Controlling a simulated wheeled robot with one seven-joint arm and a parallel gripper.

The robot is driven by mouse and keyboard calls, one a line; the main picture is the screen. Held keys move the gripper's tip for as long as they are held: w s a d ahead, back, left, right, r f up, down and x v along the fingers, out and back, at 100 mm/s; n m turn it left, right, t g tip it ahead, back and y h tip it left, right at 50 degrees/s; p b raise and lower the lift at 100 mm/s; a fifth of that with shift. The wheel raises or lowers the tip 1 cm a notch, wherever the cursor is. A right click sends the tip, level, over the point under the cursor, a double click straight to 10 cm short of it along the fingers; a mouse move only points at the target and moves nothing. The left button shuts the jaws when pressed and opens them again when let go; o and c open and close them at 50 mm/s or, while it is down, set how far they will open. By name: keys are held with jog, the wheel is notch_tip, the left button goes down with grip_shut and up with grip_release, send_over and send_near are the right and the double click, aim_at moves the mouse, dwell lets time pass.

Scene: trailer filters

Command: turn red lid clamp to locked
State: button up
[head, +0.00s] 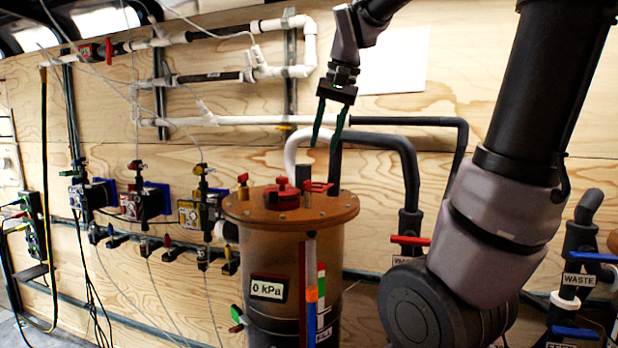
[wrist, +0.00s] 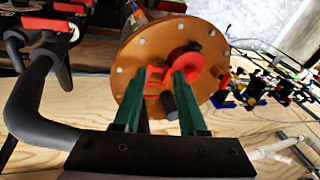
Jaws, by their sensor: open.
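A brown round lid (head: 245,208) tops the upright cylinder (head: 262,245). On it, a flat red piece (head: 319,187), which looks like the lid clamp, sits right of a short dark post (head: 303,174). A round red cap with a knob (head: 283,198) is left of it. My gripper (head: 324,146) is open and empty, pointing down above the lid and apart from it. In the wrist view, my gripper (wrist: 160,75) has its fingers over the lid (wrist: 142,55). The red piece (wrist: 155,76) is partly hidden by a finger; the red cap (wrist: 187,63) shows beyond. The clamp's locked marking cannot be made out.
A dark hose (head: 405,165) and a red-handled valve (head: 411,240) stand right of the cylinder. White pipes (head: 230,121) run along the wooden wall behind. Blue-handled valves (head: 575,331) are at the far right.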

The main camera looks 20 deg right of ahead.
jog(key=w+m+g+h, duration=0.2)
jog(key=w+g, duration=0.1)
jog(key=w, duration=0.7)
jog(key=f, duration=1)
jog(key=shift+a+f, duration=0.15)
jog(key=shift+a, duration=0.25)
grip_shut()
dwell(0.4)
